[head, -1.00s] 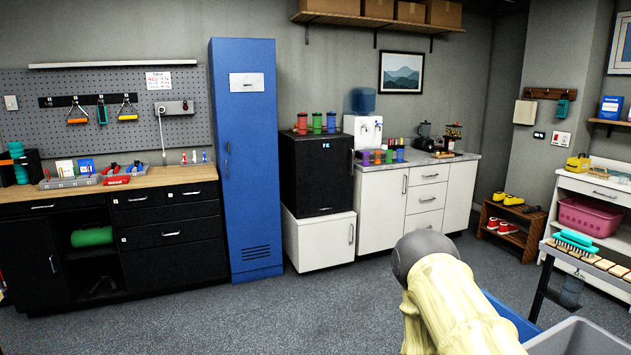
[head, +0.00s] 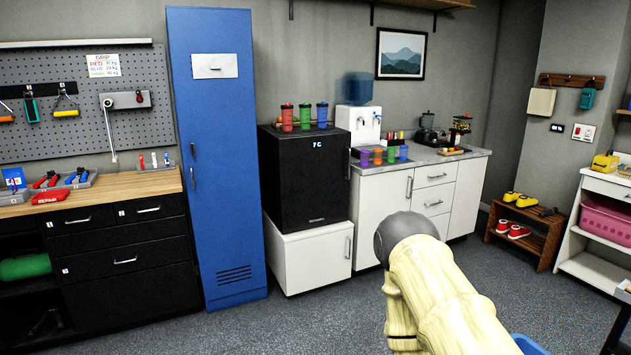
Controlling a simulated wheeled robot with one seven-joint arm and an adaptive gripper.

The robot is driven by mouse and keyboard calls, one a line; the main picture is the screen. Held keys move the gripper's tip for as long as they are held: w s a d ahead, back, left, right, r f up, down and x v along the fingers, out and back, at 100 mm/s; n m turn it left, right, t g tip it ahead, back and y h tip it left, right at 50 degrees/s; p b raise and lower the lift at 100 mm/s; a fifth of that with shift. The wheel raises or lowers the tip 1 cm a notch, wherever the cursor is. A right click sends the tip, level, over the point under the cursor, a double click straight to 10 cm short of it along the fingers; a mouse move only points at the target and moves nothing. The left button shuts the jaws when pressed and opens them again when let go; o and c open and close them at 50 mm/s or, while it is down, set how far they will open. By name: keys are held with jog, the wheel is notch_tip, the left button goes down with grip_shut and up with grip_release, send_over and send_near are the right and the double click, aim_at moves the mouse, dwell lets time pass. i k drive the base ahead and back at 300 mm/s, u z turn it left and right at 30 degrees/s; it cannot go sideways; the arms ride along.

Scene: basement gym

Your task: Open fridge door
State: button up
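The fridge (head: 303,180) is a small black box with a "7C" display on its front, in the middle of the head view. Its door looks shut. A handle (head: 348,163) shows at its right edge. It stands on a white cabinet (head: 312,258), between the blue locker and the white counter. My arm reaches in from the lower right, with a pale yellow sleeve and a dark grey rounded end. My gripper's fingers do not show. The arm is well in front of the fridge and apart from it.
The tall blue locker (head: 215,160) stands left of the fridge. The white counter (head: 438,160) with cups and a water dispenser (head: 358,124) is on the right. Red, green and blue bottles (head: 304,116) stand on the fridge. Grey floor (head: 335,318) in front is clear. A shoe rack (head: 530,240) stands further right.

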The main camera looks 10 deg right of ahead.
aim_at(314, 171)
jog(key=i, duration=2.25)
jog(key=z, duration=0.95)
jog(key=i, duration=1.1)
jog(key=u, duration=0.25)
